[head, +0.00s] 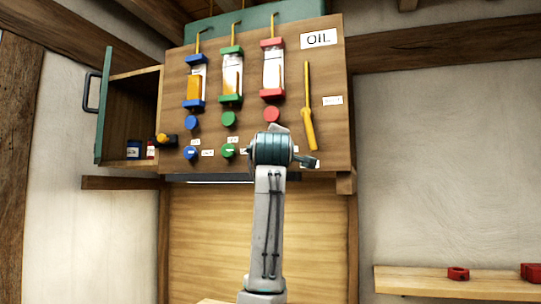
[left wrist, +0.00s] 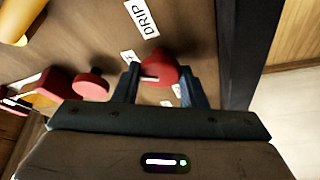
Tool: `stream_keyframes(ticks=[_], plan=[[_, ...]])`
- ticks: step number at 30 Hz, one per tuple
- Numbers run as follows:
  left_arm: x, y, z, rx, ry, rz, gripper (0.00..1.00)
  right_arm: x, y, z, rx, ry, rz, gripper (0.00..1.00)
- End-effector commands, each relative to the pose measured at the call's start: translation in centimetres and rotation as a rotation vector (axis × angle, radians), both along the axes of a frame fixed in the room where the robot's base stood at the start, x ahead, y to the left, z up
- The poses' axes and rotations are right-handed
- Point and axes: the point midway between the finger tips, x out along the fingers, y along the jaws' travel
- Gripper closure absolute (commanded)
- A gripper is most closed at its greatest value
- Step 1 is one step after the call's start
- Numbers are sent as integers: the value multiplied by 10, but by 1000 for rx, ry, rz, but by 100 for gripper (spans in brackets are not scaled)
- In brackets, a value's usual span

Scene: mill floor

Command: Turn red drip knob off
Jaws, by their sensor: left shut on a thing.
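The red drip knob (left wrist: 163,64) shows in the left wrist view, beside a white label reading DRIP (left wrist: 142,17). A short pale mark is on its near side. My left gripper (left wrist: 159,72) is shut on this knob, with one dark finger on each side of it. In the head view my left arm reaches up to the oil panel (head: 335,140). Its wrist covers the lower red knob and the fingers there. I cannot tell from the mark whether the knob is on or off. My right gripper is in neither view.
A red round knob (head: 271,114) sits above my wrist, under the red sight glass (head: 272,68). Green (head: 228,150) and blue (head: 190,152) knobs are left, a yellow lever (head: 308,110) right. An open cabinet (head: 128,95) is far left. A shelf (head: 440,282) holds red parts.

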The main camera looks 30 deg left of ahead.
Motion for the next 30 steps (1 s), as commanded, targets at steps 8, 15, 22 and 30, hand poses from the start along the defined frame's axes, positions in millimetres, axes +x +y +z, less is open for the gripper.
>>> stream_keyframes(ticks=[8,15,22,30], plan=[[0,0,0,-226,-54,-1,85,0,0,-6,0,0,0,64],[0,0,0,-362,-85,0,85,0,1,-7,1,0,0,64],[0,0,1,-428,-101,0,85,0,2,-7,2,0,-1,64],[0,0,0,-448,-106,0,85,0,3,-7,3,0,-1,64]])
